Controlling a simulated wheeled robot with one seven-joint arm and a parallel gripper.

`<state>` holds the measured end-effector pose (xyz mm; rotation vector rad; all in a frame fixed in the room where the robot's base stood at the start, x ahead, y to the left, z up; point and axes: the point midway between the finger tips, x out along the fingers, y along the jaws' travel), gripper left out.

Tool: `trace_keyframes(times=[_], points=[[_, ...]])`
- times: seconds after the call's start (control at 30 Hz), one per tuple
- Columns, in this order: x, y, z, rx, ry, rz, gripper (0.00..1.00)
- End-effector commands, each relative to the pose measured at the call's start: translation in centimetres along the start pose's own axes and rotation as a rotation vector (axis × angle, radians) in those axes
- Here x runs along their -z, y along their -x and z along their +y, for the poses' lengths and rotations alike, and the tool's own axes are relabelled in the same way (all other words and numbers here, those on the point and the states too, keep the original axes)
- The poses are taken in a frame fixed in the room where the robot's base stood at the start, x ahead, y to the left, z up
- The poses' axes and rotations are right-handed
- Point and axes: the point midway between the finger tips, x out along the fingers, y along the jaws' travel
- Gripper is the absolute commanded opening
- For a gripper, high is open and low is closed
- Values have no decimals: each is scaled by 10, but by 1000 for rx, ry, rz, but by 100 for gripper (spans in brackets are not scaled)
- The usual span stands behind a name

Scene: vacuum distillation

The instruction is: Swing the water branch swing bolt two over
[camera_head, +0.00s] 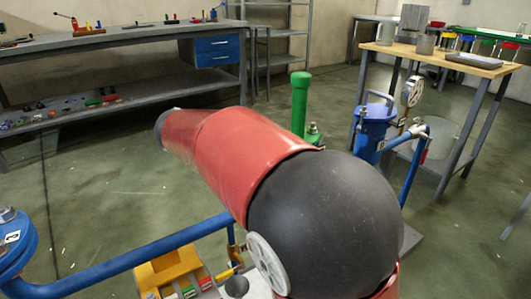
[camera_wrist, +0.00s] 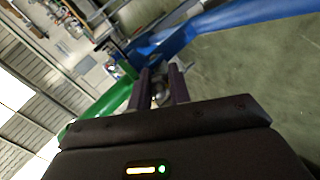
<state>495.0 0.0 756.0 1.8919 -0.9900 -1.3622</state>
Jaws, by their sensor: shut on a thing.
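My gripper (camera_wrist: 161,88) shows in the wrist view, with its two dark fingers closed around a small grey metal piece (camera_wrist: 159,92). This looks like the swing bolt, though most of it is hidden between the fingers. A green pipe (camera_wrist: 108,101) lies to the left of the fingers, and a blue pipe (camera_wrist: 215,20) runs beyond them to the upper right. In the head view the green upright pipe (camera_head: 299,103) stands behind my arm, with a small metal bolt end (camera_head: 313,130) beside it. My arm hides the gripper there.
A blue vessel (camera_head: 372,132) with a pressure gauge (camera_head: 412,92) stands right of the green pipe. A long blue pipe (camera_head: 120,262) crosses the lower left. A wooden-topped table (camera_head: 440,58) is at the back right, and a grey workbench (camera_head: 120,42) at the back left.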

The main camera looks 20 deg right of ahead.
Motion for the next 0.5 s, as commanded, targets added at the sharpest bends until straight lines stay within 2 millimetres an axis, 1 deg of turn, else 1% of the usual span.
trace_keyframes(times=[0.37, 0.4, 0.47, 0.5], points=[[1, 1, 0, 5, -1, 1, 0], [1, 1, 0, 5, -1, 1, 23], [1, 0, 0, 5, -1, 1, 30], [1, 0, 0, 5, -1, 1, 30]])
